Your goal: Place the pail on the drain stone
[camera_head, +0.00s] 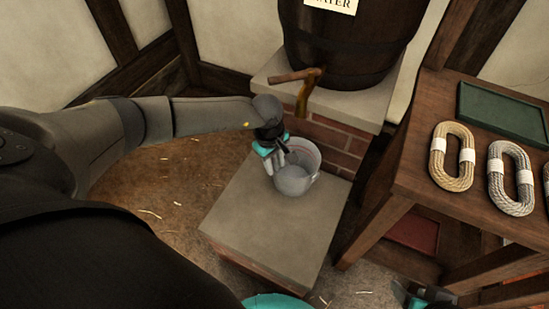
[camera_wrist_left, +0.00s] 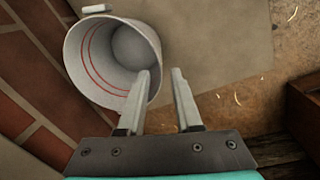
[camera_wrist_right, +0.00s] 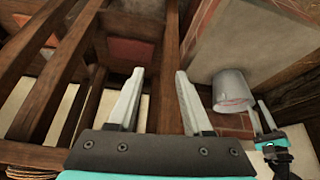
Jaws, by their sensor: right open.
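The grey metal pail (camera_head: 297,172) stands upright on the far end of the pale drain stone (camera_head: 265,235), below the barrel's tap. In the left wrist view the pail's open mouth (camera_wrist_left: 115,55) shows red lines inside, and it looks empty. My left gripper (camera_head: 274,164) is at the pail's left rim. Its fingers are apart, one over the pail's mouth and one outside the wall; whether either touches is unclear. My right gripper (camera_wrist_right: 158,85) is open and empty, low beside the wooden table. The pail also shows in the right wrist view (camera_wrist_right: 232,90).
A dark water barrel (camera_head: 350,45) with a wooden tap (camera_head: 303,85) stands on a brick-and-stone base behind the pail. A wooden table (camera_head: 400,165) at right bears rope coils (camera_head: 452,158) and a green tray (camera_head: 500,115). The near part of the drain stone is bare.

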